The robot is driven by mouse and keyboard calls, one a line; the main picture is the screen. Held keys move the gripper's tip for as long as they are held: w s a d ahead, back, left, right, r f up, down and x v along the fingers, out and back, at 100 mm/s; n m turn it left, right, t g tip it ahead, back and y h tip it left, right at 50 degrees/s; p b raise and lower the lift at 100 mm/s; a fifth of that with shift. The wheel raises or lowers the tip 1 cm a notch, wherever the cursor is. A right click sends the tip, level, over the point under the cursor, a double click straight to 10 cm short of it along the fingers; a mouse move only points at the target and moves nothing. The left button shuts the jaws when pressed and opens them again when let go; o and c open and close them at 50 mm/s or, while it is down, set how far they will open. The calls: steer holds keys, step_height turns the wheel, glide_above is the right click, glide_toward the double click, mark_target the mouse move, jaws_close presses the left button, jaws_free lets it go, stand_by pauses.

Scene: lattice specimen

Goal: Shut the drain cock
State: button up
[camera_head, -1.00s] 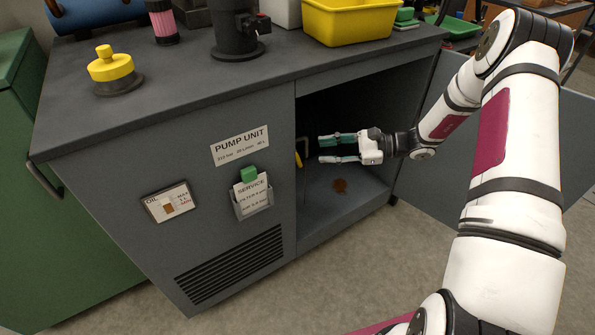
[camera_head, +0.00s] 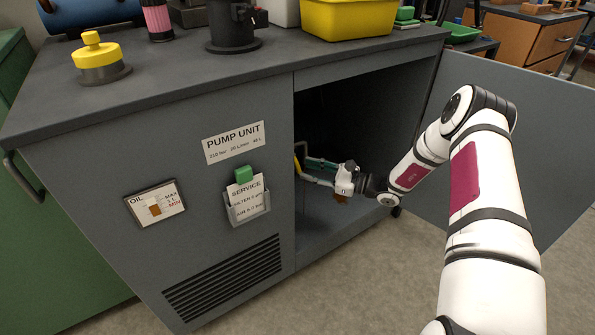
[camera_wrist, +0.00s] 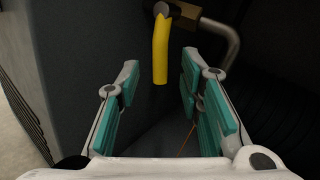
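The drain cock has a yellow lever (camera_wrist: 160,52) on a dark pivot, with a grey pipe (camera_wrist: 231,42) bending away to the right. The lever hangs down in the wrist view, ahead of and between my fingertips. In the head view only a bit of the yellow lever (camera_head: 297,164) shows just inside the cabinet's left edge. My gripper (camera_head: 306,170) is inside the cabinet, its green-padded fingers spread and empty. In the wrist view my gripper (camera_wrist: 160,72) has a clear gap on both sides of the lever; I cannot tell whether the tips reach past it.
The grey pump cabinet (camera_head: 90,170) has its door (camera_head: 515,160) swung open to the right. A thin orange line (camera_wrist: 187,140) shows below the pipe. A brown stain (camera_head: 341,198) lies on the cabinet floor. The dark side wall (camera_wrist: 75,60) is close to the left finger.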

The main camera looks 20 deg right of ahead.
mark_target(297, 167)
steer(key=shift+b+x, duration=0.6)
steer(key=shift+x, duration=1.8)
jaws_close()
